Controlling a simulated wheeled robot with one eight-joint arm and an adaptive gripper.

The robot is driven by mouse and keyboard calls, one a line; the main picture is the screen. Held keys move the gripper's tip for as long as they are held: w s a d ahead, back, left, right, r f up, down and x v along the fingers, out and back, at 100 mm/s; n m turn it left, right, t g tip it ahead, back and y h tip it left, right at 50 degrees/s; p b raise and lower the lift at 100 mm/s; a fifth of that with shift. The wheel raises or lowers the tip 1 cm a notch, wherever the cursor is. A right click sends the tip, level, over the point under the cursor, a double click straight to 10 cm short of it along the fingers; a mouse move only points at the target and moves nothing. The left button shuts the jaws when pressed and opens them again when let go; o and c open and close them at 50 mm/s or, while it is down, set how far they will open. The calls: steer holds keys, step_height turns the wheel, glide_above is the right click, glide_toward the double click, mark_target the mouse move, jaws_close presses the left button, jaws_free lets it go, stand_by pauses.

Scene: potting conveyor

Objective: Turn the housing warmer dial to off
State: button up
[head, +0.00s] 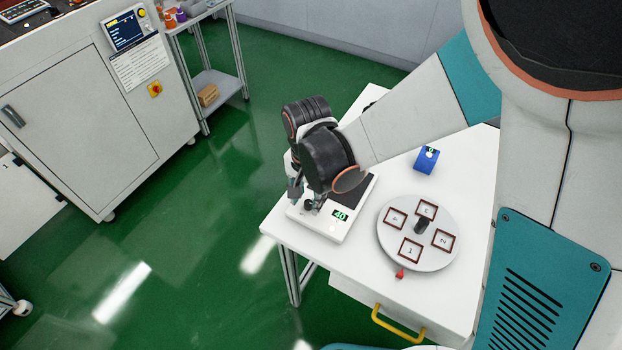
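The housing warmer (325,228) appears to be the flat white device with a dark top at the table's left corner. Its small green display (340,215) reads what looks like 40. A small dark round knob (308,204), probably the dial, shows at the device's left end, beside my fingertips. Its pointer and markings are too small to read. My gripper (304,195) points down over this left end, right at the knob. I cannot tell whether the fingers touch the knob or how far apart they are. My wrist hides much of the device's top.
A round grey turntable (450,256) with several numbered square frames and a dark central knob stands right of the warmer. A blue block with a display (427,160) sits behind it. A red pointer (400,274) lies in front. The white table (300,240) has a drawer with a yellow handle (398,325).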

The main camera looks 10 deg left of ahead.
steer(key=shift+f, duration=0.7)
steer(key=shift+c, duration=0.6)
jaws_close()
